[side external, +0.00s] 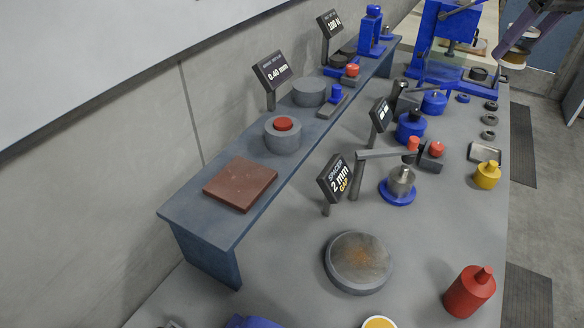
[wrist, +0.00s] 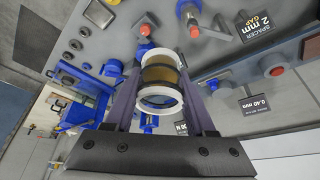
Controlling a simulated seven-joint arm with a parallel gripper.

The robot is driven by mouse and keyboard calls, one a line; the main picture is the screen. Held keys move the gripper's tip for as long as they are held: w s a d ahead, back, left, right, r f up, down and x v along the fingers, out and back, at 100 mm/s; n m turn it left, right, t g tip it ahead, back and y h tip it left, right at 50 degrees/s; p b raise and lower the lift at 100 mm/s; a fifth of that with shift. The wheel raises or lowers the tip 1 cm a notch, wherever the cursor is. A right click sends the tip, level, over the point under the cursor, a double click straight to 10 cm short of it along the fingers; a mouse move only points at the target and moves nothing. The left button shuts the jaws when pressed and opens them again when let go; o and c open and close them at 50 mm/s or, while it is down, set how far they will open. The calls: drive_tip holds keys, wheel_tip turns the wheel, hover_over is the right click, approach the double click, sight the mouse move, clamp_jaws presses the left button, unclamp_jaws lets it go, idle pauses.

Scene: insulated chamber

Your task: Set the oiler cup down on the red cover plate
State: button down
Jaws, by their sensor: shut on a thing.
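The oiler cup (wrist: 161,78), an amber cylinder with white rings at both ends, is between the fingers of my gripper (wrist: 160,90) in the wrist view. My gripper (side external: 518,50) is shut on it, high at the top right in the side view, where the cup (side external: 514,61) shows only partly. The red cover plate (side external: 240,184) is a flat brownish-red square lying bare on the near end of the raised blue-grey shelf. The gripper and cup are far from the plate. A reddish-brown patch at the wrist view's right edge looks like the plate (wrist: 312,46).
The raised shelf (side external: 178,212) also bears a grey ring with a red knob (side external: 283,135) and a sign (side external: 271,73). A spacer sign (side external: 336,181), a blue press (side external: 440,45), a round grey disc (side external: 358,262) and a red bottle (side external: 469,292) stand on the bench.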

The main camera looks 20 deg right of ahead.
drive_tip(key=shift+a+r, duration=0.2)
drive_tip(key=shift+r, duration=0.15)
drive_tip(key=s+a+n+g+y, duration=0.1)
drive_tip(key=s+a+n+y, duration=0.3)
drive_tip(key=a, duration=1.4)
drive_tip(key=s+a+n+h, duration=0.1)
drive_tip(key=s+a+n, duration=0.3)
drive_tip(key=a, duration=1.4)
drive_tip(key=shift+n, duration=0.5)
drive_tip(key=w+a+f, duration=0.3)
drive_tip(key=f, duration=0.1)
drive_tip(key=w+a+f, duration=0.3)
drive_tip(key=f, duration=0.2)
drive_tip(key=w+a+f, duration=0.3)
drive_tip(key=w+f, duration=0.1)
drive_tip(key=shift+w+f, duration=0.1)
drive_tip(key=shift+f, duration=0.25)
drive_tip(key=shift+w+a+f, duration=0.3)
drive_tip(key=shift+f, duration=0.1)
drive_tip(key=shift+w+a+f, duration=0.1)
drive_tip(key=shift+f, duration=0.8)
drive_tip(key=shift+w+a+f, duration=0.1)
drive_tip(key=shift+f, duration=0.8)
drive_tip(key=shift+f, duration=0.1)
